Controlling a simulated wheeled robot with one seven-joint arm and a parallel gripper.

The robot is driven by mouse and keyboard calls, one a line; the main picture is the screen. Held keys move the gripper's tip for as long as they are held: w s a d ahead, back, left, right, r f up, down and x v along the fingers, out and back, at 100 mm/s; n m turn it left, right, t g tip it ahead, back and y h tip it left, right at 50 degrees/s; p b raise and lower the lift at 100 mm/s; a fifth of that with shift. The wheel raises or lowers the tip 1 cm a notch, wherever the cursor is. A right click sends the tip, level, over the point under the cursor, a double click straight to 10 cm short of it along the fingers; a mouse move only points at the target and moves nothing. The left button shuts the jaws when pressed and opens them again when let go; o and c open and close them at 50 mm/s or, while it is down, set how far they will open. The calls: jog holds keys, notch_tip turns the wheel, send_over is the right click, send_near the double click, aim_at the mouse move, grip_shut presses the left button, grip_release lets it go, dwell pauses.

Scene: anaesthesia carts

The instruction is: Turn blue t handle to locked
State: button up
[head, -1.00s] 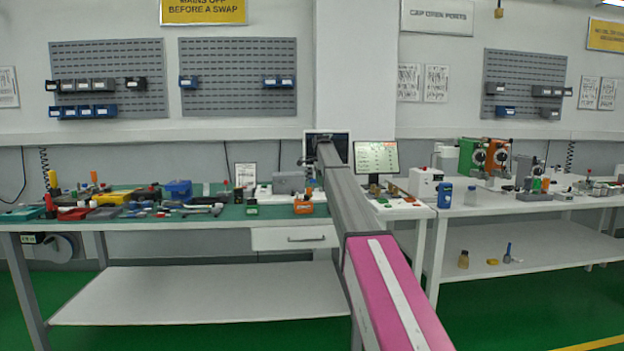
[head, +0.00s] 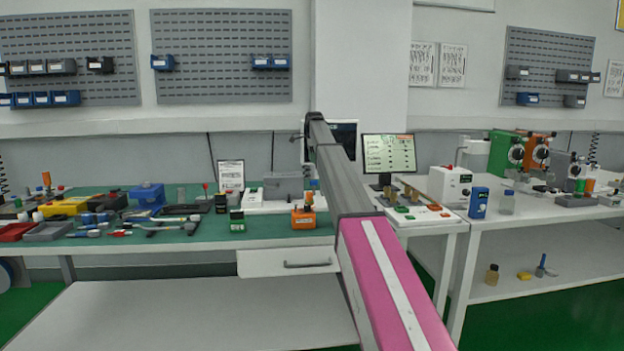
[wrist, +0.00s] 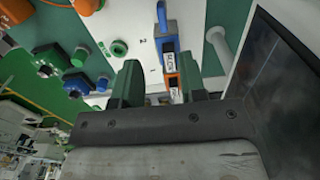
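In the head view, the grey box (head: 284,186) stands on the green bench top; a small blue bit (head: 313,184) shows beside my arm, which hides my gripper.
In the head view, an orange block (head: 303,218), a monitor (head: 388,153) and a clipboard (head: 231,174) are near the grey box.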

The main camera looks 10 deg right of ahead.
aim_at(314, 188)
jog(key=f, duration=1.1)
jog(key=shift+w, duration=0.2)
jog(key=shift+r, duration=0.1)
grip_shut()
